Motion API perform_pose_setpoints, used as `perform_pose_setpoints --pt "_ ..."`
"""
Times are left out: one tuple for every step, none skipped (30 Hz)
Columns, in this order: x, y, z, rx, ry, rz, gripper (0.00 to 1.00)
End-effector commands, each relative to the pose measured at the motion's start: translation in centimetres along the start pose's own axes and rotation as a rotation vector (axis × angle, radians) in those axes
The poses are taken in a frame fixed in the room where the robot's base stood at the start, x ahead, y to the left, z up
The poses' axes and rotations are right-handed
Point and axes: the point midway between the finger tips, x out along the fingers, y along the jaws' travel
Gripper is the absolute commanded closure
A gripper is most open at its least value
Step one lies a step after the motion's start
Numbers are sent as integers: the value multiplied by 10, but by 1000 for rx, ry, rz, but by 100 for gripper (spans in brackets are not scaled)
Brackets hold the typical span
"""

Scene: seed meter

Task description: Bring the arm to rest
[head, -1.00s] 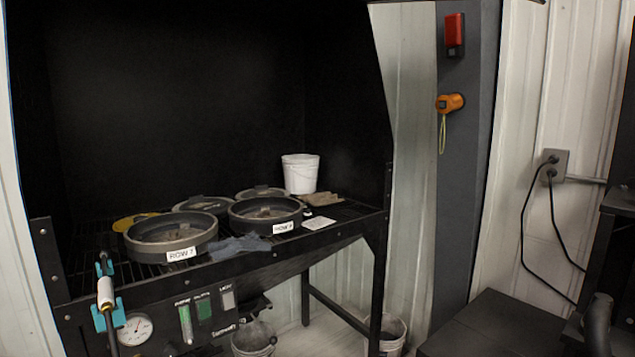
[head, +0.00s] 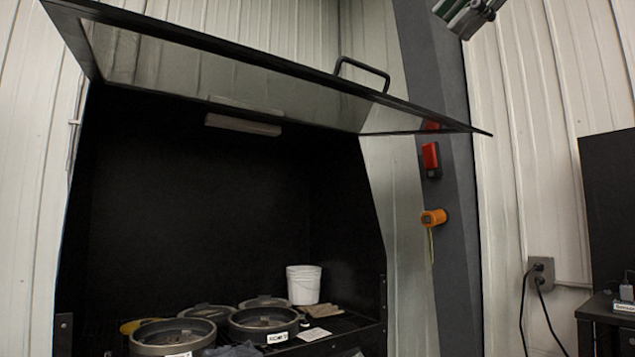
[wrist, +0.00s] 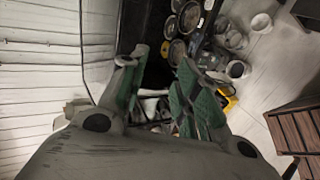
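My gripper (wrist: 160,75) shows in the wrist view with its two green-padded fingers apart and nothing between them. It is raised well above the floor, and the camera looks down past it at the bench and buckets. In the head view, a grey and green piece of my arm's end shows at the top right edge, in front of the wall and apart from the hood. The rest of my arm is out of the head view.
The hood's glass sash (head: 250,85) stands raised, with a black handle (head: 362,74). Round pans (head: 172,337) and a white bucket (head: 303,284) sit on the bench beneath. A red box (head: 430,160) and an orange device (head: 433,217) are on the grey post.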

Motion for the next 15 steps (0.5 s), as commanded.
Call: perform_pose_setpoints --pt "0 1 0 27 0 2 68" --pt "0 1 0 44 0 5 68" --pt "0 2 0 68 0 10 68" --pt "0 3 0 87 -1 14 68" --pt "0 5 1 105 -1 20 68" --pt "0 6 1 132 -2 28 68" --pt "0 8 1 153 -3 34 68" --pt "0 9 2 175 -3 40 68" --pt "2 10 3 207 -5 44 68" --pt "4 11 4 233 -5 46 68" --pt "6 12 5 262 -6 48 68" --pt "12 12 7 305 -8 46 68" --pt "18 12 9 341 -11 43 68" --pt "24 11 11 379 -13 39 68" --pt "34 9 14 437 -19 29 68"
